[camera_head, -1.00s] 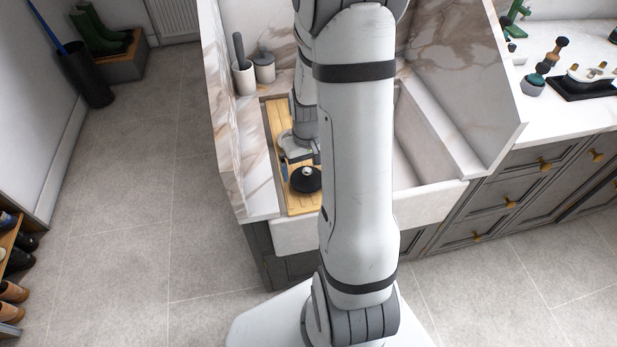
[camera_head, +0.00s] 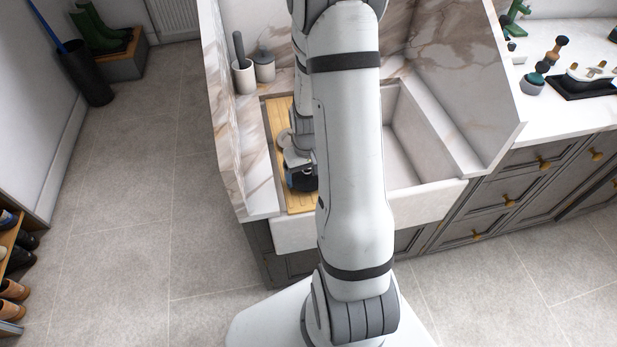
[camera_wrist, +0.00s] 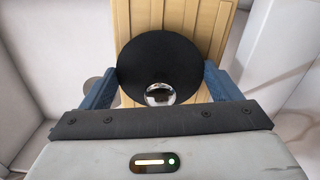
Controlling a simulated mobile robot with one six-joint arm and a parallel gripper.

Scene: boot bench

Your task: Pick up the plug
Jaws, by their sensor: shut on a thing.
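The plug is a round black disc with a shiny metal knob on top. In the wrist view the plug (camera_wrist: 158,62) lies between the two blue fingers of my gripper (camera_wrist: 160,84), which is shut on its sides. In the head view my gripper (camera_head: 300,178) is over the wooden board across the sink. Only a dark part of the plug shows there, the rest hidden by my gripper and arm. The wooden board (camera_wrist: 213,25) shows beneath the plug; I cannot tell whether the plug touches it.
The wooden board (camera_head: 277,113) lies across the left of the white sink (camera_head: 403,150). The sink's basin to the right is empty where visible. A marble panel (camera_head: 228,130) rises along the left.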

